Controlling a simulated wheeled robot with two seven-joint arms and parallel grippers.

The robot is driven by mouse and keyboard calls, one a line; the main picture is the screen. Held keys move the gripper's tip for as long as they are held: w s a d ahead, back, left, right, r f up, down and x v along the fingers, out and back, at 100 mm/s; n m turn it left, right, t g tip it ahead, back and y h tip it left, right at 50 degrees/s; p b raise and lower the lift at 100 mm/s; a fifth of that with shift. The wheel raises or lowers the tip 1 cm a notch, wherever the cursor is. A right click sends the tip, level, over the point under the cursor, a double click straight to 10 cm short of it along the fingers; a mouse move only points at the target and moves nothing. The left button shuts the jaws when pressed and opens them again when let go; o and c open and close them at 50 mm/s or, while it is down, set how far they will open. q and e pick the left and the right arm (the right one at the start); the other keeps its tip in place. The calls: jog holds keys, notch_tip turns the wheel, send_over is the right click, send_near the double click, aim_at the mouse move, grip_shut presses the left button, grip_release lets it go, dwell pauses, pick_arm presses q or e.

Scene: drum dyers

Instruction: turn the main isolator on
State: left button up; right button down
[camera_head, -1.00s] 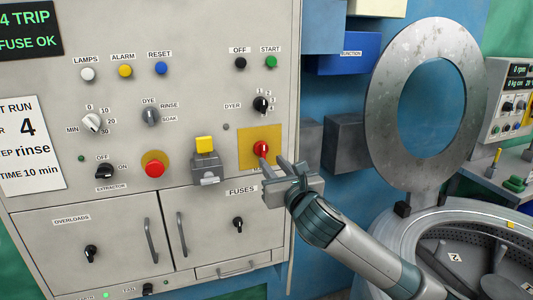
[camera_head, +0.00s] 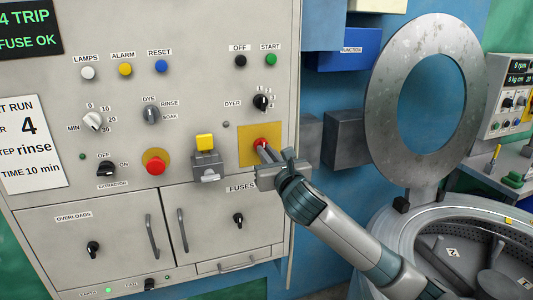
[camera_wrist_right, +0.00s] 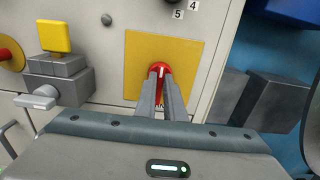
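The main isolator is a red rotary knob (camera_head: 260,142) on a square yellow plate (camera_head: 246,132) at the right side of the grey panel. In the right wrist view the red knob (camera_wrist_right: 160,66) shows a pale mark that looks about upright. The label below it is mostly hidden by my fingers. My right gripper (camera_head: 265,150) points at the panel with its fingertips at the knob. In the right wrist view its two fingers (camera_wrist_right: 161,78) are close together, one on each side of the knob's grip, and look shut on it. My left gripper is not in view.
Left of the plate is a grey box with a yellow top (camera_head: 205,143), and a red button (camera_head: 155,167). The dyer selector (camera_head: 261,102) is just above. Grey boxes (camera_head: 345,138) and a large metal ring door (camera_head: 372,110) stand to the right.

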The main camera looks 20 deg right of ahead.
dwell(0.4)
jog(key=m+p, duration=0.7)
jog(key=m, duration=1.1)
dwell(0.5)
jog(key=c, duration=1.8)
grip_release()
jog(key=shift+c, duration=0.2)
